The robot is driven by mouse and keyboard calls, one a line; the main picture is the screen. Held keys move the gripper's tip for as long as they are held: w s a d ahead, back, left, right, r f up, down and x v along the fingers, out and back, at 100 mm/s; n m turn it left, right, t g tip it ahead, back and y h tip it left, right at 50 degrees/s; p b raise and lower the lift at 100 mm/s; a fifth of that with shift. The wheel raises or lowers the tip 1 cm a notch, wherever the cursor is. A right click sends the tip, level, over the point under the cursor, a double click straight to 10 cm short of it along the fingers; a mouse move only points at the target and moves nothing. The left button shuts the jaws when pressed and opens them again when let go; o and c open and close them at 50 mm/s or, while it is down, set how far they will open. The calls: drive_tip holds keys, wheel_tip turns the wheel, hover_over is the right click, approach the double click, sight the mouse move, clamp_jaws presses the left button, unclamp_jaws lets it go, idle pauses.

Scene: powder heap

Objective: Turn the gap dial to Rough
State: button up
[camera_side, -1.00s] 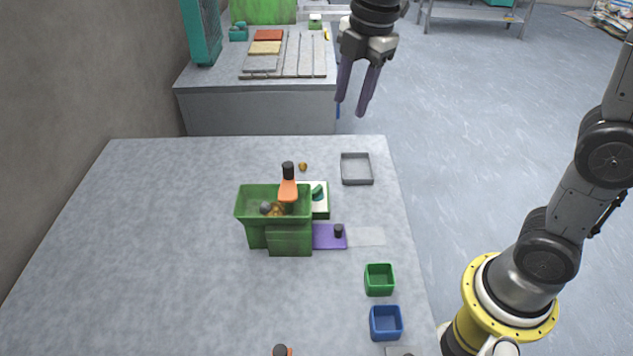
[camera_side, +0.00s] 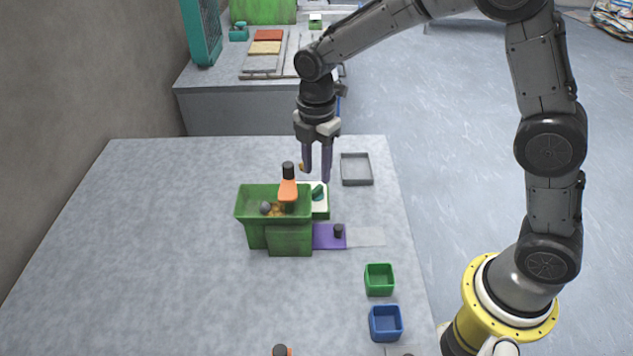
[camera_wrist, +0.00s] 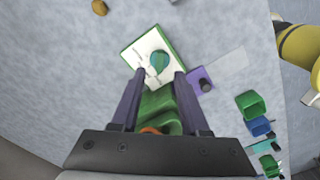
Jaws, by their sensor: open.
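The gap dial is a dark green knob (camera_wrist: 160,62) on a white, green-edged plate (camera_wrist: 140,46), seen in the wrist view beyond my fingertips. The plate's markings are too small to read. My gripper (camera_side: 318,176) is open and empty, pointing down just above and behind the dial. It also shows in the wrist view (camera_wrist: 158,72), its fingers apart on either side of the dial's near side.
An orange lever with a black knob (camera_side: 288,180) rises from the machine's hopper, which holds lumps. A purple slide (camera_side: 326,238) with a black knob juts right. A grey tray (camera_side: 357,170), green bin (camera_side: 379,279) and blue bin (camera_side: 386,323) stand right. The table's left is clear.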

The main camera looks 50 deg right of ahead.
sight(317, 189)
drive_tip(key=shift+f, duration=2.35)
clamp_jaws()
